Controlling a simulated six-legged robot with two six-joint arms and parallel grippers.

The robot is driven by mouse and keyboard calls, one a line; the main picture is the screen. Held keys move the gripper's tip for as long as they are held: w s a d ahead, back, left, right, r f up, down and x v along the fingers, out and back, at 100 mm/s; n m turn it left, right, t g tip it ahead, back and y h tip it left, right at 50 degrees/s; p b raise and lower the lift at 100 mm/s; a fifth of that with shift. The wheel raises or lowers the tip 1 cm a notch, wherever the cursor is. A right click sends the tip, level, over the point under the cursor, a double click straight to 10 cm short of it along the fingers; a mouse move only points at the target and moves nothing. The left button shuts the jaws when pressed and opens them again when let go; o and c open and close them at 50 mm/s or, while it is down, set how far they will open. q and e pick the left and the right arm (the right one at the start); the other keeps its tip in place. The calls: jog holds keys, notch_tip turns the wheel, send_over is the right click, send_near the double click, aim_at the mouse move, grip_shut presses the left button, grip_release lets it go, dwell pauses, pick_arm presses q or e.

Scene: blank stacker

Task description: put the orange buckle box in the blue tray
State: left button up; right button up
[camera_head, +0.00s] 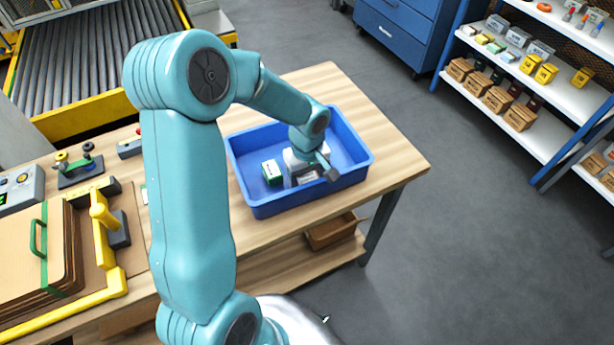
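The blue tray (262,208) sits on the wooden workbench near its right end. A small green-and-white box (272,174) lies inside it, left of the gripper. My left gripper (322,173) reaches down into the tray on its teal arm. A pale grey-white shape shows at the gripper; I cannot tell whether it is all gripper or partly a held item. The finger opening is too small and covered to read. I see no orange buckle box clearly; part of the tray floor is hidden by the gripper. My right gripper is not in view.
Stacked brown boards (25,265) with a green handle and a yellow frame (105,225) fill the bench's left side. A roller conveyor (90,60) stands behind. Shelves with small boxes (520,115) are at right, a blue cabinet (400,25) at back. The right floor is clear.

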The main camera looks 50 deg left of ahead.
aim_at(307, 178)
pick_arm(q)
jog(key=o, duration=1.1)
jog(key=shift+w+f, duration=0.15)
jog(key=shift+f, duration=0.05)
jog(key=shift+o, duration=0.2)
jog(key=shift+r, duration=0.1)
jog(key=shift+r+p, duration=0.2)
jog(key=shift+p, duration=0.15)
jog(key=shift+r, duration=0.4)
notch_tip(307, 178, up, 11)
